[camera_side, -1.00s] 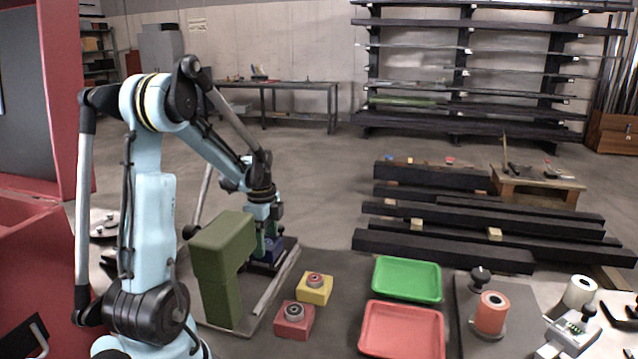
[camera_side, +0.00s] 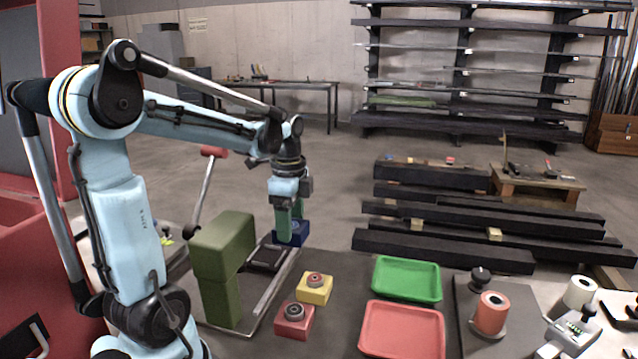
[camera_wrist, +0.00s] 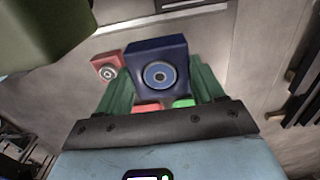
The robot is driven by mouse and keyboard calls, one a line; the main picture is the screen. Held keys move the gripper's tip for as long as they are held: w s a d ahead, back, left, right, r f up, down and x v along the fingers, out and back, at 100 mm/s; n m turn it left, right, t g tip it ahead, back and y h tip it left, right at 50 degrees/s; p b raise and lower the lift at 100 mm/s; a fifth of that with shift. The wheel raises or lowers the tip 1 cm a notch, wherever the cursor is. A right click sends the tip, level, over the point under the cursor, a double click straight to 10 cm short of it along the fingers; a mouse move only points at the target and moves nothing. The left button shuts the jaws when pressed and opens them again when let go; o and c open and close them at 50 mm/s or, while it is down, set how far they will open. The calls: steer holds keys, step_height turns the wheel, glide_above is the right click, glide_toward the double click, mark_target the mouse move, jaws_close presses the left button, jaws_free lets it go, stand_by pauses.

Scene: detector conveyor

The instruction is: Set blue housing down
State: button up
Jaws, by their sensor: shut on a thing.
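My gripper (camera_side: 290,213) points down with its green fingers shut on the blue housing (camera_side: 300,235). The wrist view shows the blue housing (camera_wrist: 140,56) between the fingers (camera_wrist: 157,88), its round grey-ringed face toward the camera.
An olive-green arch-shaped detector (camera_side: 222,265) stands over the conveyor at the left. A green tray (camera_side: 437,296) and a red tray (camera_side: 364,345) lie to the right. Dark beams (camera_side: 440,250) lie behind them. Bare dark surface (camera_side: 345,268) shows between the housings and the green tray.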

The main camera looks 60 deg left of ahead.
steer(key=shift+w+d+r, duration=0.35)
steer(key=shift+d+r, duration=0.15)
steer(key=shift+d, duration=0.3)
steer(key=w+d+f, duration=0.2)
steer(key=w+d, duration=1.5)
steer(key=d, duration=0.5)
glide_above(406, 282)
step_height(406, 282, down, 7)
steer(key=shift+r, duration=0.2)
steer(key=shift+f, duration=1.95)
steer(key=shift+f, duration=0.15)
steer(key=o, duration=1.5)
steer(key=shift+c, duration=0.2)
